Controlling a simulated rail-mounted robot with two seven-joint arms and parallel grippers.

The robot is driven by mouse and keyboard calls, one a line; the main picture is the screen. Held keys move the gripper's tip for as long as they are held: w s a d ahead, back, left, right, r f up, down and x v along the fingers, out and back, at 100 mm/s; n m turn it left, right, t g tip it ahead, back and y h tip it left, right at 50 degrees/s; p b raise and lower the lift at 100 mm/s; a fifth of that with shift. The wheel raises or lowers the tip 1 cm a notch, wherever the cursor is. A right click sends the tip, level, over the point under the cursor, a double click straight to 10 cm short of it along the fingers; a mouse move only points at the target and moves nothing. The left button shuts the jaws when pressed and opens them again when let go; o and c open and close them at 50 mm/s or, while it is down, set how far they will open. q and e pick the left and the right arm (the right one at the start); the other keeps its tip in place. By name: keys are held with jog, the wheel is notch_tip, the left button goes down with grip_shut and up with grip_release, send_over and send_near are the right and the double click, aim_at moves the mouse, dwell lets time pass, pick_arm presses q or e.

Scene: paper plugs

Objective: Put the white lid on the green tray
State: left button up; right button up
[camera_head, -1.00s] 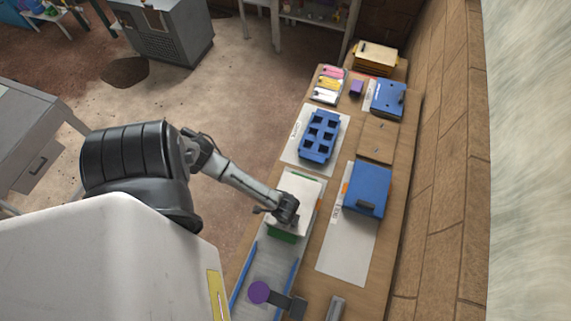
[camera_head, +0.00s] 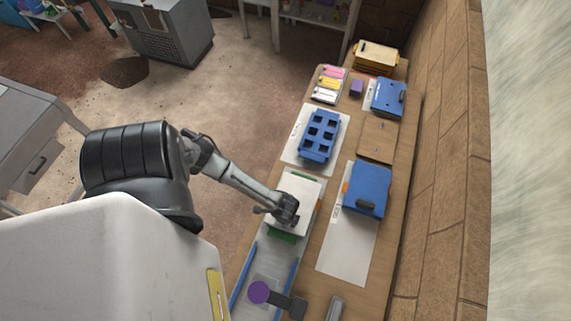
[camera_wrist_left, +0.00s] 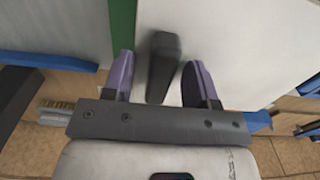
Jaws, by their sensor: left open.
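The white lid (camera_head: 281,213) lies on the green tray (camera_head: 281,237), whose green edges show at the near and far ends. In the left wrist view the lid (camera_wrist_left: 232,35) fills the right part, beside a green strip of the tray (camera_wrist_left: 122,25). My left gripper (camera_head: 287,212) is over the lid. In the left wrist view its purple fingers (camera_wrist_left: 157,78) are open, apart on either side of the lid's dark handle (camera_wrist_left: 162,65). Whether the lid is fully seated all round cannot be told. My right gripper is not in view.
The tray sits at the far end of a grey track with blue rails (camera_head: 244,275). A purple disc (camera_head: 259,292) on a dark arm is nearer. A blue box (camera_head: 368,190) is to the right, a blue holed block (camera_head: 319,137) beyond. A brick wall (camera_head: 445,180) bounds the right.

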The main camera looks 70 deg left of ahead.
pick_arm(q)
notch_tip(320, 180, up, 14)
dwell(0.8)
jog(key=shift+f, duration=0.1)
